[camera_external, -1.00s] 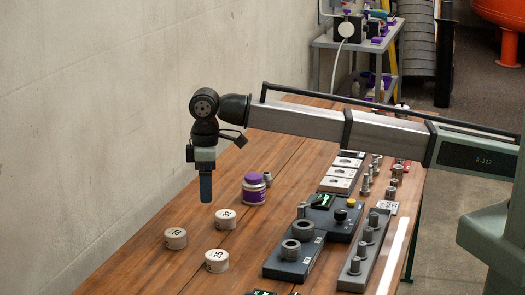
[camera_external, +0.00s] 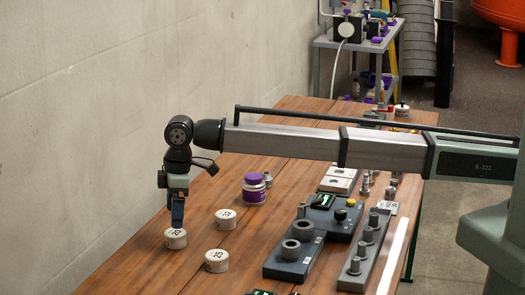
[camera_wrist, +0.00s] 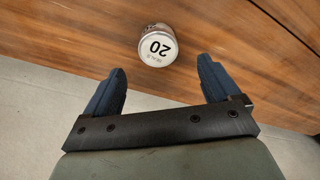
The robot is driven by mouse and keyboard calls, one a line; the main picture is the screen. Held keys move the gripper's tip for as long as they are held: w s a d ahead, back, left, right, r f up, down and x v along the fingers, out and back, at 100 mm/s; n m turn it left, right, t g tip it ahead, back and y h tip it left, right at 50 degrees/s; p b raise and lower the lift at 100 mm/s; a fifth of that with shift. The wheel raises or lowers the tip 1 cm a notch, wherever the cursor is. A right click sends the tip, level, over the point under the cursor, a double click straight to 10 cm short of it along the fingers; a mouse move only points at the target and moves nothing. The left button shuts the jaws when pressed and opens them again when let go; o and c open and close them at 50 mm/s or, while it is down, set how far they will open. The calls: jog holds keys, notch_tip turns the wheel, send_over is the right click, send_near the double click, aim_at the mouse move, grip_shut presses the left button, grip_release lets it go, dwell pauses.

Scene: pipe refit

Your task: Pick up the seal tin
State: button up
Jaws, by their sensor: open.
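Several small round tins with white lids stand on the wooden table. Two more tins stand to the right, one farther back (camera_external: 225,219) and one nearer the front (camera_external: 216,260). Their lid print is too small to read surely.
A purple-and-white jar (camera_external: 254,189) stands behind the tins, with small metal fittings beside it. Dark grey fixture blocks with rings (camera_external: 290,262) occupy the table's right side. A concrete wall (camera_external: 80,130) runs along the left. The wood around the tins is clear.

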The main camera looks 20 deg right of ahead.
aim_at(175, 233)
jog(key=shift+w+a+f, duration=0.1)
jog(key=shift+f, duration=1.7)
jog(key=shift+w+a+f, duration=0.1)
jog(key=shift+f, duration=1.65)
jog(key=shift+c, duration=0.5)
jog(key=c, duration=1.1)
